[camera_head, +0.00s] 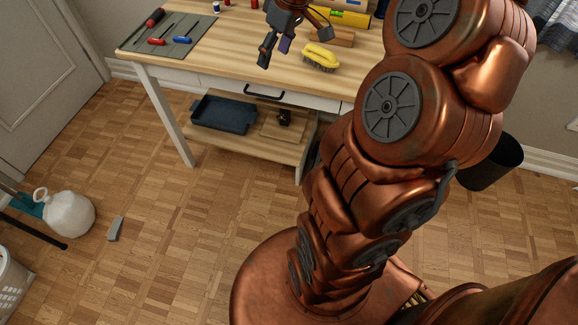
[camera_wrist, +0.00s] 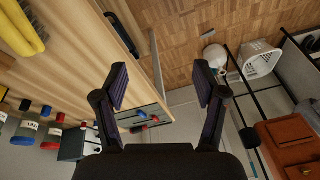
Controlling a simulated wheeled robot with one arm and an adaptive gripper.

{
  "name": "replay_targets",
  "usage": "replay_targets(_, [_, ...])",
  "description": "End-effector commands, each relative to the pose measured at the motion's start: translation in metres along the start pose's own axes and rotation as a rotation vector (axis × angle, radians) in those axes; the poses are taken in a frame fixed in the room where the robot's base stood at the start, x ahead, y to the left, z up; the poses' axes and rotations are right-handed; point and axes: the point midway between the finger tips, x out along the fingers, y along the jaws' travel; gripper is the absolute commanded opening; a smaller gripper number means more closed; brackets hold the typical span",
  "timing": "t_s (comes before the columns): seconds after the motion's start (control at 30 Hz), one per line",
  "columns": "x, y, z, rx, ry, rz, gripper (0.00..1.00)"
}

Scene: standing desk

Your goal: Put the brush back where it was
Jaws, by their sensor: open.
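The yellow-handled brush (camera_head: 321,55) lies on the wooden desk top (camera_head: 225,55), bristles down, near the front edge. It also shows in the wrist view at the upper left corner (camera_wrist: 20,28), partly cut off by the frame. My gripper (camera_head: 275,49) is to the left of the brush, apart from it and above the desk. In the wrist view its two dark fingers are spread wide with nothing between them (camera_wrist: 161,84). The frames do not show where the brush was before.
Left on the desk is a grey mat (camera_head: 177,45) with screwdrivers. A wooden block (camera_head: 333,38) and a yellow level (camera_head: 349,18) lie behind the brush. A blue tray (camera_head: 224,114) stands on the shelf below. A white jug (camera_head: 70,215) stands on the floor. Bare desk lies left of my gripper.

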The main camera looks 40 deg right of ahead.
Motion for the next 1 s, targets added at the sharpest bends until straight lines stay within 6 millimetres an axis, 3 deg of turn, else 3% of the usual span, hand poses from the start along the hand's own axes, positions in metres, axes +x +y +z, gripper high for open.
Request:
replay_targets(0.03, [0.003, -0.033, 0.003, -0.011, -0.036, -0.01, 0.71])
replay_targets(0.2, [0.018, -0.122, 0.036, 0.019, -0.166, -0.026, 0.71])
replay_targets(0.43, [0.035, -0.203, 0.119, 0.132, -0.348, 0.019, 0.71])
replay_targets(0.6, [0.043, -0.232, 0.179, 0.241, -0.445, 0.076, 0.71])
replay_targets(0.7, [0.046, -0.24, 0.202, 0.29, -0.478, 0.099, 0.71])
replay_targets(0.83, [0.047, -0.243, 0.216, 0.324, -0.495, 0.115, 0.71])
replay_targets(1.0, [0.047, -0.244, 0.218, 0.33, -0.498, 0.117, 0.71])
